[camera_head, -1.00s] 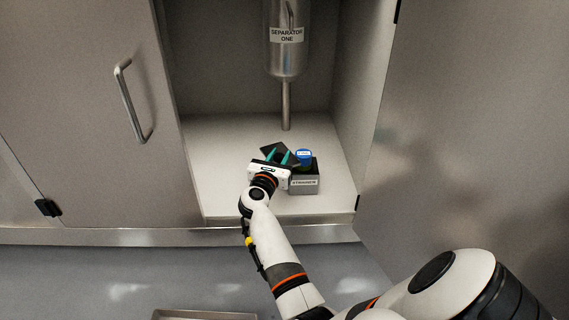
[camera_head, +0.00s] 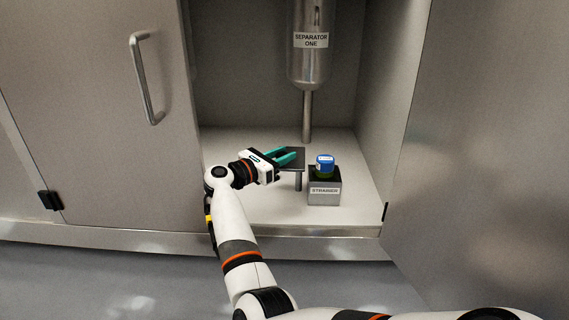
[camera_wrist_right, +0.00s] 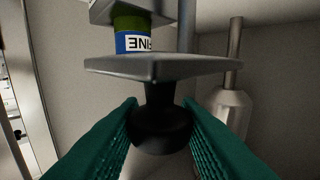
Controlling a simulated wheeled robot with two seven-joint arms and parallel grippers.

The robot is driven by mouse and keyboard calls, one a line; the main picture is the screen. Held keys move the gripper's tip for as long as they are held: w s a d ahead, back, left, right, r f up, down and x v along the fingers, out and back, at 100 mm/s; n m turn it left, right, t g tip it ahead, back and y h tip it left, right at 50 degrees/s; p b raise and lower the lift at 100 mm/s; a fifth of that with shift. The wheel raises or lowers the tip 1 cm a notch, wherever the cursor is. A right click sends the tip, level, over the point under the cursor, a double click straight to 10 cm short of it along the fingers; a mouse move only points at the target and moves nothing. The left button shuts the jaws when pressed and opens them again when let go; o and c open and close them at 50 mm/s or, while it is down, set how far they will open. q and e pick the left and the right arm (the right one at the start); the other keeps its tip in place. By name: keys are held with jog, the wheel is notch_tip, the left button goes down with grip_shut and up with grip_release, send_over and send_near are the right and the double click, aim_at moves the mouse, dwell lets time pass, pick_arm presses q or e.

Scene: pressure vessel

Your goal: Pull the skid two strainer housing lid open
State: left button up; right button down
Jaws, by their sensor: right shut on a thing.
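The skid two strainer housing (camera_head: 324,190) is a small grey box labelled STRAINER on the cabinet floor. Its top is uncovered, and a blue and green cartridge (camera_head: 325,165) sits in it. The dark flat lid (camera_head: 294,157) is swung out to the left of the box, level, above a short grey post (camera_head: 298,182). My right gripper (camera_head: 284,156) reaches it from the left. In the upside-down right wrist view, its green fingers (camera_wrist_right: 162,130) are shut on the black knob (camera_wrist_right: 160,118) of the lid (camera_wrist_right: 150,65). My left gripper is not in view.
A steel vessel labelled SEPARATOR ONE (camera_head: 310,45) hangs behind, its pipe (camera_head: 307,118) reaching down toward the shelf. Cabinet panels stand on both sides, the left one with a bar handle (camera_head: 146,80). The cabinet floor (camera_head: 350,215) is free around the box.

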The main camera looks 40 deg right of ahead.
dwell(0.3)
jog(key=c, duration=1.1)
grip_release()
jog(key=a+p, duration=0.3)
jog(key=a, duration=0.3)
jog(key=shift+s+a+r+p, duration=0.1)
jog(key=shift+s+a+p, duration=0.05)
jog(key=shift+a+p, duration=0.2)
jog(key=shift+a, duration=0.45)
